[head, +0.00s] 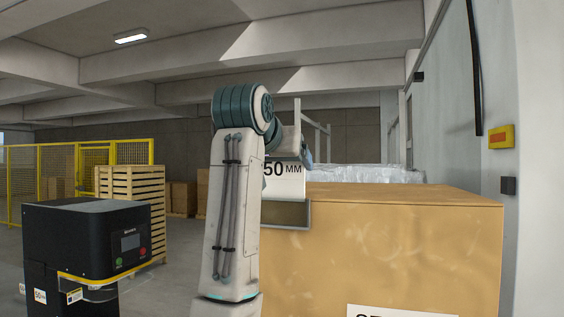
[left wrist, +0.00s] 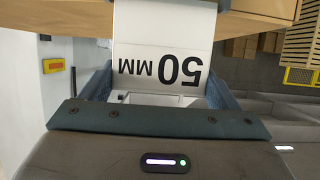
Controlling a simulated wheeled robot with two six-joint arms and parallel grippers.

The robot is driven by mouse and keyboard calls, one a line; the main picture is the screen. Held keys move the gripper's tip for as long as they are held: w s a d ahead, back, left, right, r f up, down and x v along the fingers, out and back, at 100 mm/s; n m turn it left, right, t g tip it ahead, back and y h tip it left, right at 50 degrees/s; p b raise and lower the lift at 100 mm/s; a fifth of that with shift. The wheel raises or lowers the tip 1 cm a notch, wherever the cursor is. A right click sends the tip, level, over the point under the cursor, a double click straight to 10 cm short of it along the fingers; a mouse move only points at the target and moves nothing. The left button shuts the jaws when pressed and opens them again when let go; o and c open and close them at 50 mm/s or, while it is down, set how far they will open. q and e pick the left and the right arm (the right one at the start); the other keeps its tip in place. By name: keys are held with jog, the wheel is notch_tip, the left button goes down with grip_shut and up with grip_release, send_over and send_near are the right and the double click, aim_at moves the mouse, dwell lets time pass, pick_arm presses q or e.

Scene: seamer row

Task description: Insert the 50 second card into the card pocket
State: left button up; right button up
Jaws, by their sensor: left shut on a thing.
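A white card (head: 284,172) printed "50 MM" hangs from my left gripper (head: 303,150) in the head view. The card also shows in the left wrist view (left wrist: 165,35), lettering upside down, between the two blue fingers (left wrist: 158,88), which are shut on it. A grey metal card pocket (head: 307,216) sits at the near left top edge of a tan box-shaped body. The card's lower end overlaps the pocket in the head view. How deep it sits inside, if at all, I cannot tell. My arm hides the pocket's left part. My right gripper is not in view.
The tan body (head: 400,235) fills the right foreground, with a partly cut-off white label (head: 400,311) low on its front. A black machine (head: 85,240) stands at left. Behind are wooden pallets (head: 135,195) and yellow fencing (head: 50,165). A wall borders the right side.

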aim_at(282, 185)
pick_arm(q)
jog(key=shift+f+b, duration=1.75)
jog(key=shift+f, duration=0.65)
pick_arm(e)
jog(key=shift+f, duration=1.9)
pick_arm(q)
jog(key=o, duration=0.8)
jog(key=shift+o, duration=0.2)
